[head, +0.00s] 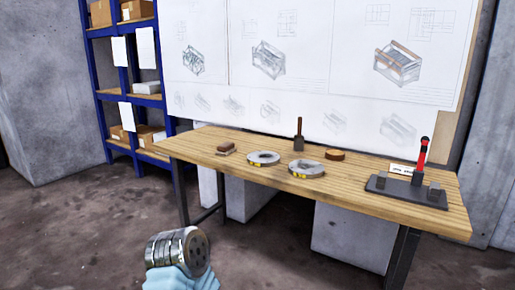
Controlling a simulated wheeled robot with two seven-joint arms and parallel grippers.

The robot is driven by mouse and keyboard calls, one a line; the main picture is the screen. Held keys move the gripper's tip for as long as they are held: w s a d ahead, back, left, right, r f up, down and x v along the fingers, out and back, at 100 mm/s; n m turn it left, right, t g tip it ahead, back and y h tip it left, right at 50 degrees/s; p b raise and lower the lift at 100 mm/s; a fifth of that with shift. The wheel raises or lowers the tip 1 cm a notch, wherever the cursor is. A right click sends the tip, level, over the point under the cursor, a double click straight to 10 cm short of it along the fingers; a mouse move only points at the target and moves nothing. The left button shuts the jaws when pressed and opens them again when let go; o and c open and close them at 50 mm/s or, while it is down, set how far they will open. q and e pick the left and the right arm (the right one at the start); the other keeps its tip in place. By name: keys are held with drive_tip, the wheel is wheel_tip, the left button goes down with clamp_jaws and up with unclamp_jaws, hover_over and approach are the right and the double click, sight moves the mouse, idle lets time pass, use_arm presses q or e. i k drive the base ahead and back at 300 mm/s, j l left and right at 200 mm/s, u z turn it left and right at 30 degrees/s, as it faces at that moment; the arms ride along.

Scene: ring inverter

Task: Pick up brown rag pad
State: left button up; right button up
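Two brown items that could be the brown rag pad lie on the wooden workbench (390,195). One is a small dark brown block-like piece (227,147) near the left end, seemingly with a lighter layer under it. The other is a low, rounded brown piece (334,154) near the back middle. They are too small to tell which is the rag pad. Neither of my grippers can be made out in the head view, and nothing touches either brown item.
Two grey rings with yellow marks (263,158) (306,168) lie mid-bench. A wooden-handled tool (298,133) stands behind them. A dark base (407,190) with a red-handled tool (422,155) is at right. A blue shelf (105,70) stands at back left.

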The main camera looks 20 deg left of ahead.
sight(225, 149)
drive_tip(key=i+j+z, duration=0.1)
drive_tip(key=j+z, duration=0.3)
drive_tip(key=j, duration=0.4)
drive_tip(key=j+z, duration=0.35)
drive_tip(key=j, duration=0.4)
